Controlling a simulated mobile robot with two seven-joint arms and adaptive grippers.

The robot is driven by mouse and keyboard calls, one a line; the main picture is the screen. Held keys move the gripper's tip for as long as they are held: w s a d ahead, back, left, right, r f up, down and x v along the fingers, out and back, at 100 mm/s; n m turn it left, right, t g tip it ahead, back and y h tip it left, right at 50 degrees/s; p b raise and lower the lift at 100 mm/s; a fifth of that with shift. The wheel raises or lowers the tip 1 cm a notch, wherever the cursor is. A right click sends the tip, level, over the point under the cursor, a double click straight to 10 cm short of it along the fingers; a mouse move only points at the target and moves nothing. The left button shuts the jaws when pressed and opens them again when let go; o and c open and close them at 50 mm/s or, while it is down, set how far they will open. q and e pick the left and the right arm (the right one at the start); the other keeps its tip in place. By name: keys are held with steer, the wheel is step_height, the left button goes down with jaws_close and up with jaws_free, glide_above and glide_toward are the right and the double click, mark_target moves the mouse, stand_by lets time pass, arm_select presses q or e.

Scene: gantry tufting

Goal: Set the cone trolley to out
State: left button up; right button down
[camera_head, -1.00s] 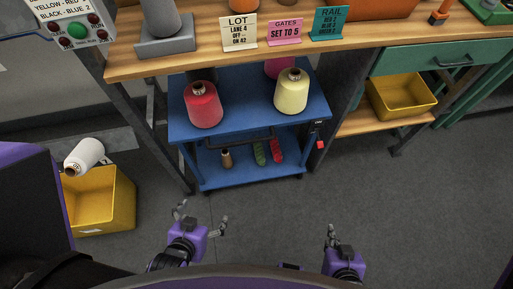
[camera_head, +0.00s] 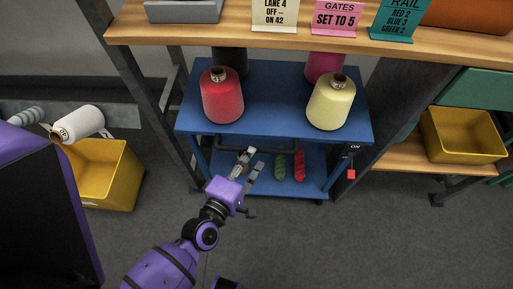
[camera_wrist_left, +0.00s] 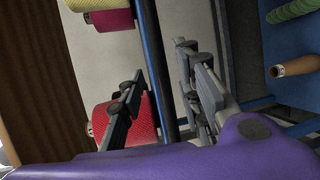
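The blue cone trolley (camera_head: 270,100) stands beneath the wooden bench, its lower shelf above the floor. A red cone (camera_head: 222,95) and a cream cone (camera_head: 332,102) sit on its upper shelf, with a dark cone and a pink cone behind. A dark handle bar runs along its front, partly hidden by my left gripper. My left gripper (camera_head: 251,164) is open in front of the trolley. In the left wrist view its fingers (camera_wrist_left: 160,95) stand apart, with the bar and blue shelf edge between them in the picture; contact is unclear. My right gripper is out of view.
A red tag (camera_head: 351,174) hangs below an "ON" label (camera_head: 355,147) at the trolley's right. Yellow bins stand left (camera_head: 105,178) and right (camera_head: 462,135); a white cone (camera_head: 80,124) rests at the left bin. Bench legs flank the trolley. The floor in front is clear.

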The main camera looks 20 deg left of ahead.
mark_target(272, 137)
arm_select(q)
steer(key=x, duration=0.4)
steer(key=shift+w+f, duration=0.1)
steer(key=shift+w, duration=0.3)
jaws_close()
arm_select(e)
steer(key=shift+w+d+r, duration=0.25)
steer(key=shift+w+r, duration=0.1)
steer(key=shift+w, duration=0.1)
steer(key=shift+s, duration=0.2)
